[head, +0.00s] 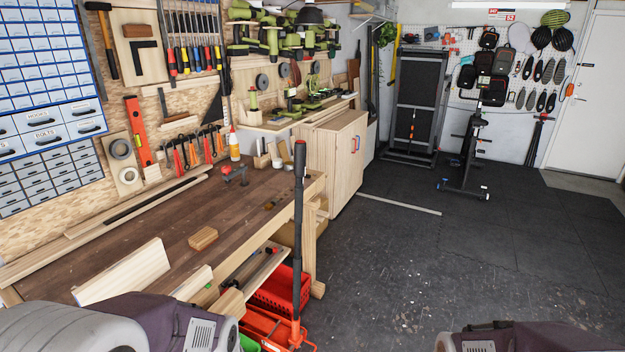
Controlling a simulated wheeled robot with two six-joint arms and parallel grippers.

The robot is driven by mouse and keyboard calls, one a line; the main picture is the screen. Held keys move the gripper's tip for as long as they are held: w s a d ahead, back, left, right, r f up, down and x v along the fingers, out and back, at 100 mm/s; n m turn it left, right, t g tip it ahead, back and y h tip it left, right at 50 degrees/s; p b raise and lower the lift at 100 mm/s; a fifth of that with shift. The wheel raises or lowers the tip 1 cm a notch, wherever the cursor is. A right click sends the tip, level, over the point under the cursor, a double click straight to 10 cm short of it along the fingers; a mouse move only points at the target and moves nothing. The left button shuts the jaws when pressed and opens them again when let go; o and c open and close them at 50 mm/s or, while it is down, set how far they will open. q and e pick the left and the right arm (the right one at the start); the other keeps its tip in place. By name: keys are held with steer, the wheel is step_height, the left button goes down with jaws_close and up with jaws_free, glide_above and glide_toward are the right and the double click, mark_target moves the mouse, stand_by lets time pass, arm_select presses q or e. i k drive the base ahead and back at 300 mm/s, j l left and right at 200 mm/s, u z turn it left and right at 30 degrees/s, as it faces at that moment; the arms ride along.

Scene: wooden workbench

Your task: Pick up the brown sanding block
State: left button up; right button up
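A small brown block, which looks like the sanding block (203,238), lies flat on the dark wooden top of the workbench (150,227), near the middle of its front half. Nothing touches it. Parts of my own body show at the bottom left and bottom right edges of the head view. Neither my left gripper nor my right gripper is in view.
A red clamp (234,173) and a glue bottle (234,146) stand further back. A tall orange-and-black jack (298,230) rises at the bench's right front, by a red crate (283,287).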

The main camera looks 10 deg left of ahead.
mark_target(202, 240)
steer(key=u, duration=1.35)
